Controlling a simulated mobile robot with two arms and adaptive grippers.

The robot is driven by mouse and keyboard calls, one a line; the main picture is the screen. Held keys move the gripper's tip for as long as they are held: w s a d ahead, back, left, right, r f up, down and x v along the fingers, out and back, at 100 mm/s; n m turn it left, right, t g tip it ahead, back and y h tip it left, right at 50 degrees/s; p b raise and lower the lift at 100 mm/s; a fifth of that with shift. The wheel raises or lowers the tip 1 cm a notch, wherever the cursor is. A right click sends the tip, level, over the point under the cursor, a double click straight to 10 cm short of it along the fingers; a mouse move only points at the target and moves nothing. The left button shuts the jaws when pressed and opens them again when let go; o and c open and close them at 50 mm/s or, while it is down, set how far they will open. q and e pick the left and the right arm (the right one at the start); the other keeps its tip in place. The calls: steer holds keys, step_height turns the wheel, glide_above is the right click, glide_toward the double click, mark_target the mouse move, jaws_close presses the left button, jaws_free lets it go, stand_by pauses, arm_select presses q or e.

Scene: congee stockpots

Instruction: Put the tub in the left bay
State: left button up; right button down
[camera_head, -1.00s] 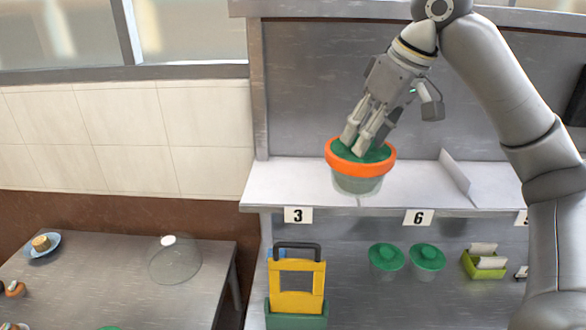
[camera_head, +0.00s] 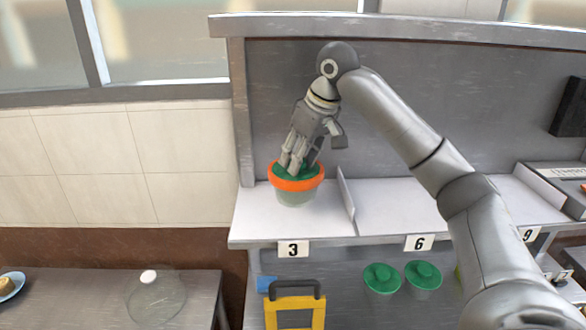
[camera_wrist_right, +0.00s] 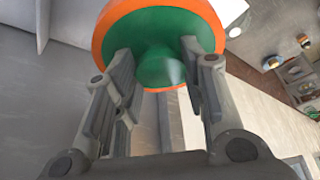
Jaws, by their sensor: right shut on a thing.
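The tub (camera_head: 296,196) has a pale clear body, an orange rim and a green lid with a knob. It is upright at the left bay (camera_head: 255,215), left of the upright divider (camera_head: 347,200) and above the label 3. I cannot tell whether its base touches the shelf. My right gripper (camera_head: 297,168) reaches down from above and is shut on the tub's lid knob. In the right wrist view its fingers (camera_wrist_right: 158,68) stand either side of the green knob, with the orange rim (camera_wrist_right: 100,38) around the lid. My left gripper is not in view.
The bay above label 6 (camera_head: 419,243) looks empty, partly behind my right arm. Two green-lidded tubs (camera_head: 382,279) and a yellow-framed item (camera_head: 294,305) are on the lower level. A clear dome (camera_head: 155,297) stands on the left table.

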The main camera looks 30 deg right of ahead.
steer(key=shift+w+d+f+p, duration=0.1)
steer(key=shift+w+f+p, duration=0.25)
steer(key=shift+w+f, duration=0.5)
steer(key=p+x, duration=0.2)
steer(key=x, duration=0.1)
steer(key=shift+s+d+f, duration=0.1)
steer(key=shift+s+f, duration=0.05)
steer(key=shift+s, duration=0.15)
steer(key=shift+f, duration=0.3)
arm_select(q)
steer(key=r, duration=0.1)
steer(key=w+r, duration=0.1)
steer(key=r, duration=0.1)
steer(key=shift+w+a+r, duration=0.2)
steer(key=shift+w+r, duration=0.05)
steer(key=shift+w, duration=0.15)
arm_select(e)
steer(key=shift+s+f, duration=0.1)
steer(key=shift+f, duration=0.05)
steer(key=c, duration=0.9)
jaws_free()
steer(key=shift+f, duration=0.15)
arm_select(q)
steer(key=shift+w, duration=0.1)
